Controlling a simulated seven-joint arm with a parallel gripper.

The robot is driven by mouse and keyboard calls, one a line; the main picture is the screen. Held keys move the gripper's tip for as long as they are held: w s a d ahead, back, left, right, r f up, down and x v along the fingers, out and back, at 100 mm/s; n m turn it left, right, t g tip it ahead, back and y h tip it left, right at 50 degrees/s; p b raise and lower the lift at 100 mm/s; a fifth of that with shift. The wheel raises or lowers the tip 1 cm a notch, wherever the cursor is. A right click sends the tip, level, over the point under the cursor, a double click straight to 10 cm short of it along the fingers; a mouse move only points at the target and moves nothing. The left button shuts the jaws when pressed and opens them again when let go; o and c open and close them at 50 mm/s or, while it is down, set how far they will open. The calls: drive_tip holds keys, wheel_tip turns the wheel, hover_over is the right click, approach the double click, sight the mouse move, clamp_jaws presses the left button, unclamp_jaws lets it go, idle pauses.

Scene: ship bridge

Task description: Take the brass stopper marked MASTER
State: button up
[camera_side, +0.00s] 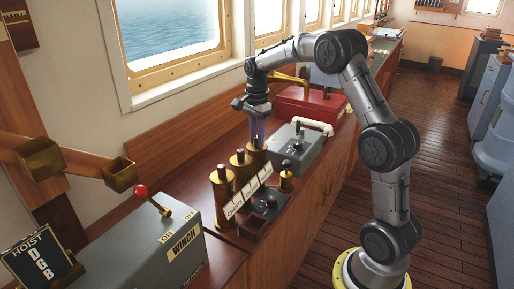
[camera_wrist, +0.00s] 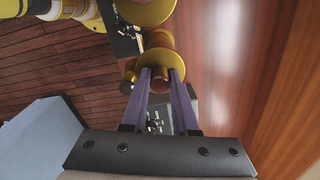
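Three brass pipes stand in a row on the wooden console in the side view: near (camera_side: 224,189), middle (camera_side: 241,165) and far (camera_side: 254,158). Dark-knobbed stoppers top the near and middle ones. My gripper (camera_side: 257,140) points down over the far pipe. In the wrist view its purple fingers (camera_wrist: 161,74) stand apart at the round brass top (camera_wrist: 161,62) of a pipe. I cannot tell whether they touch it.
A grey box with a white pipe (camera_side: 297,146) and a red case (camera_side: 306,105) stand behind the row. A small brass fitting (camera_side: 286,181) stands right of it. The grey winch box (camera_side: 165,240) with a red-knobbed lever (camera_side: 141,190) is in front. Windows line the left.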

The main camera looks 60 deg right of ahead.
clamp_jaws()
drive_tip(key=shift+r, duration=0.1)
